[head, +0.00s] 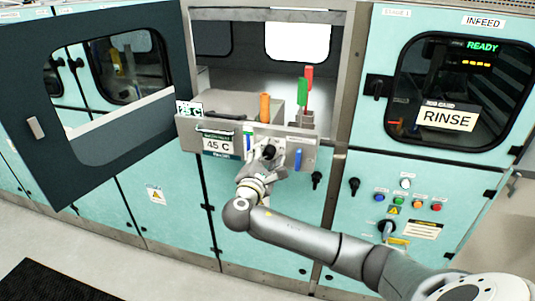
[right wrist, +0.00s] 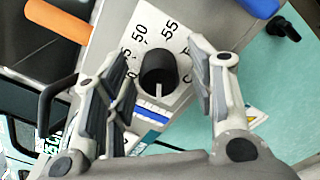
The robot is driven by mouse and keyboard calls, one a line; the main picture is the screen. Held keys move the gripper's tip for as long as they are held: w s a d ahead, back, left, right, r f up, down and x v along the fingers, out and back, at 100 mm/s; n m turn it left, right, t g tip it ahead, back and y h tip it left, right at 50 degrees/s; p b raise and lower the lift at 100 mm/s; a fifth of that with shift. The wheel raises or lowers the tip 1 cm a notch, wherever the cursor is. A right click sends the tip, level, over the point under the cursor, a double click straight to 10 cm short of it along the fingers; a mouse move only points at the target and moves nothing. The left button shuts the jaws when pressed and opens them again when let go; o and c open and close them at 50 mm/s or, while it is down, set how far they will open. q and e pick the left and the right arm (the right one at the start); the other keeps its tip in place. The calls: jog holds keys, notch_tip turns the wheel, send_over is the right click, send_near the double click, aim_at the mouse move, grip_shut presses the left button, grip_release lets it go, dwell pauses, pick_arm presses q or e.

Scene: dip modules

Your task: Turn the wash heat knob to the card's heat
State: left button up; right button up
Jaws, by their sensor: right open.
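The wash heat knob (right wrist: 159,70) is a black round knob with a white pointer line, which points toward the bottom of the right wrist view. Its white dial plate (right wrist: 152,28) shows 50 and 55; other numbers are partly hidden by a finger. My right gripper (right wrist: 158,58) is open, with one finger on each side of the knob and gaps visible. In the head view my right gripper (head: 268,156) is at the front panel and largely hides the knob. My left gripper is not in view.
An open dark door (head: 100,150) stands at the left. Orange (head: 264,107), green (head: 302,93) and red (head: 309,72) upright pieces stand behind the panel. A blue handle (head: 298,159) and a black knob (head: 316,180) are to the right.

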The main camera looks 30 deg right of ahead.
jog(key=shift+w, duration=0.1)
jog(key=shift+c, duration=0.3)
jog(key=c, duration=1)
jog(key=shift+o, duration=0.2)
jog(key=shift+f, duration=0.1)
